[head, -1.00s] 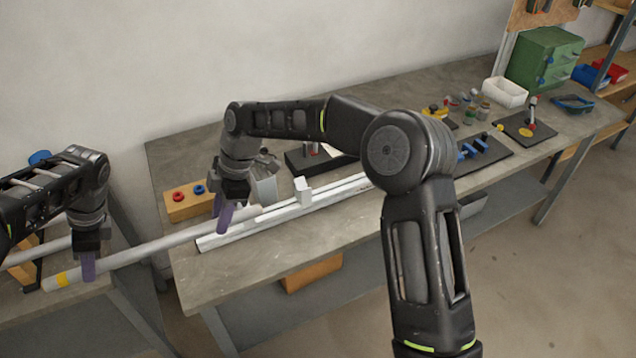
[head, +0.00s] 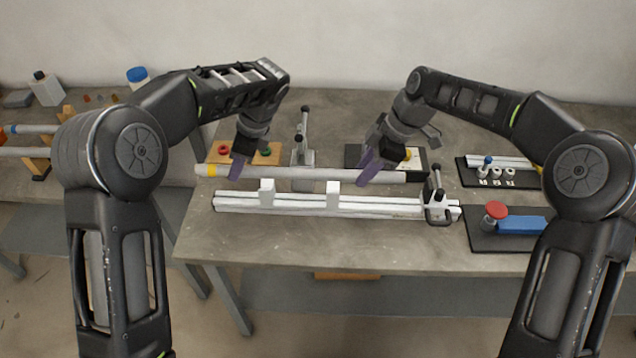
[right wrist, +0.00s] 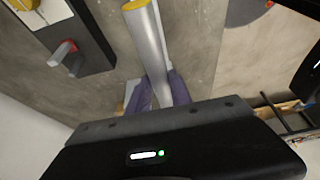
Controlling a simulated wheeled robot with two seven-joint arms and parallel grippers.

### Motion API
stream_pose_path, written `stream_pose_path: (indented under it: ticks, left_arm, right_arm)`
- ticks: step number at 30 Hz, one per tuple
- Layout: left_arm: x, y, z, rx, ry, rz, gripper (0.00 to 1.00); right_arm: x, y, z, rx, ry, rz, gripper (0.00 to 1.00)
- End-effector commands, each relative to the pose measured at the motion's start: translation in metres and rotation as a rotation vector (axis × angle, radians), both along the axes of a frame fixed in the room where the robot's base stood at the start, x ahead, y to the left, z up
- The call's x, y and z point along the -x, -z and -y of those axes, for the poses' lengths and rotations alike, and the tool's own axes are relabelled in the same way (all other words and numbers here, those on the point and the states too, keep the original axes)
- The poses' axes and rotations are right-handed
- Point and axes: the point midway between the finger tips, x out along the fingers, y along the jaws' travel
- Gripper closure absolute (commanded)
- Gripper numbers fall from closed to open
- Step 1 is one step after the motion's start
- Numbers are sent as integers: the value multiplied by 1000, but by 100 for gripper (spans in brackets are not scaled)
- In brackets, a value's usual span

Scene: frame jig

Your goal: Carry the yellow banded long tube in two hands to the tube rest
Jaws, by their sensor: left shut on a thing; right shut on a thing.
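The long grey tube (head: 310,173) with a yellow band (head: 211,170) near its left end lies level across the head view. My left gripper (head: 238,168) is shut on it close to the band. My right gripper (head: 367,172) is shut on it toward its right end. In the right wrist view the tube (right wrist: 150,45) runs between the purple fingers (right wrist: 157,92) and shows a yellow end. A white rail with two upright white blocks (head: 333,194) lies just in front of the tube in the head view. I cannot tell for sure which fixture is the tube rest.
A clamp (head: 437,200) stands at the rail's right end. A wooden block with coloured rings (head: 222,151) and a grey upright fixture (head: 303,150) stand behind the tube. Black mats with a red knob (head: 496,210) and small parts lie right. The bench front (head: 330,240) is clear.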

Motion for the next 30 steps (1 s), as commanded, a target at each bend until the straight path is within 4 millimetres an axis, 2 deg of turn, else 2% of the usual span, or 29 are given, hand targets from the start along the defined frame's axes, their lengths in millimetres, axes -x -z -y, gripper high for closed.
stream_pose_path:
  ticks: [11,19,30]
  left_arm:
    - [0,-1,0,-1,0,0,100]
    - [0,-24,0,-1,0,0,100]
    - [0,-22,0,-1,0,0,100]
  right_arm:
    - [0,-1,0,0,0,1,100]
    - [0,-24,0,0,0,1,100]
    - [0,-22,0,0,0,1,100]
